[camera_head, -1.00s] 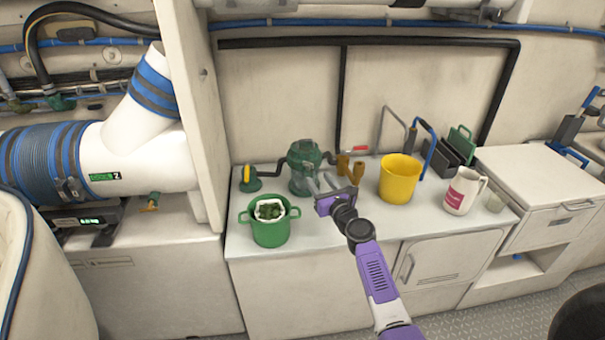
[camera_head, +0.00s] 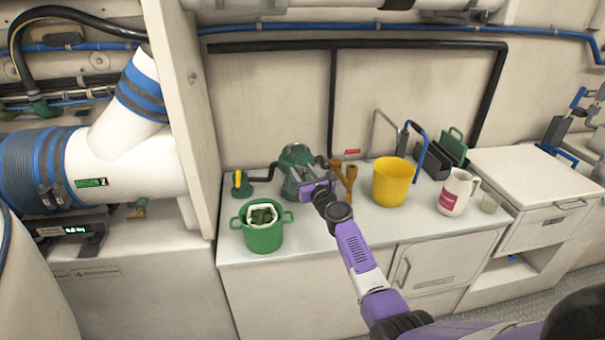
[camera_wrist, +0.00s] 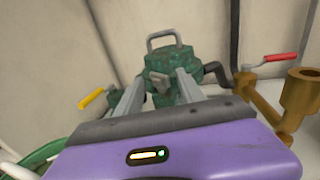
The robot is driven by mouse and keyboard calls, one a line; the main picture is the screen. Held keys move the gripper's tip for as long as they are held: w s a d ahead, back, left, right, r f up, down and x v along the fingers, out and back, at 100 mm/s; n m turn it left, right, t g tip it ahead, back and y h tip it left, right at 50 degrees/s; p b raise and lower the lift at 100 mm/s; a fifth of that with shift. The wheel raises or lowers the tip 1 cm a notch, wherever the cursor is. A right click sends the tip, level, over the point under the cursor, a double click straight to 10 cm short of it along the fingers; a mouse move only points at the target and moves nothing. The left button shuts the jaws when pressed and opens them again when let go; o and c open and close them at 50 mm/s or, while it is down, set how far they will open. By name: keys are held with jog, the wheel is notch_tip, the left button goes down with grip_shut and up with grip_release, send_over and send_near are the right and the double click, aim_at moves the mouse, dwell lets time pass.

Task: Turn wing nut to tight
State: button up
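A green strainer-like housing (camera_head: 297,157) stands on the white counter against the back wall; it also shows in the wrist view (camera_wrist: 172,60) with a grey handle on top. A small grey wing nut (camera_wrist: 158,84) sits on its front. My gripper (camera_wrist: 160,79) faces the housing with its two grey fingers apart, one to each side of the wing nut in the picture. I cannot tell whether either finger touches it. In the head view my purple gripper (camera_head: 312,187) is in front of the housing and hides its lower right part and the wing nut.
A green pot (camera_head: 264,238) stands at the left front, and a yellow bucket (camera_head: 391,184) at the right. A yellow-handled valve (camera_head: 242,183) and brass pipe fittings (camera_head: 346,176) flank the housing. A white jug (camera_head: 456,193) stands farther right.

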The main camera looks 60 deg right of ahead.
grip_shut()
jog(key=shift+w+a+m+g+h+p, duration=0.15)
jog(key=shift+a+m+g+h+p, duration=0.05)
jog(key=shift+m+g+h+p, duration=0.35)
jog(key=shift+m+g+h, duration=0.45)
jog(key=shift+h, duration=0.2)
jog(key=shift+m+g+h+p, duration=0.35)
jog(key=shift+m+g+h, duration=0.05)
jog(key=shift+g, duration=0.1)
jog(key=shift+w+a+m+g+h, duration=0.15)
jog(key=shift+m+g+h, duration=0.25)
jog(key=shift+g, duration=0.1)
jog(key=g, duration=0.1)
jog(key=m+g+h+b, duration=0.1)
jog(key=m+g+b, duration=0.1)
jog(key=shift+w+f+h, duration=0.2)
jog(key=shift+f+h, duration=0.05)
jog(key=shift+h, duration=0.15)
jog(key=shift+r+m+g+h+b, duration=0.1)
jog(key=shift+m+g+h+b, duration=0.4)
jog(key=shift+m+g+b, duration=0.7)
jog(key=shift+g, duration=0.3)
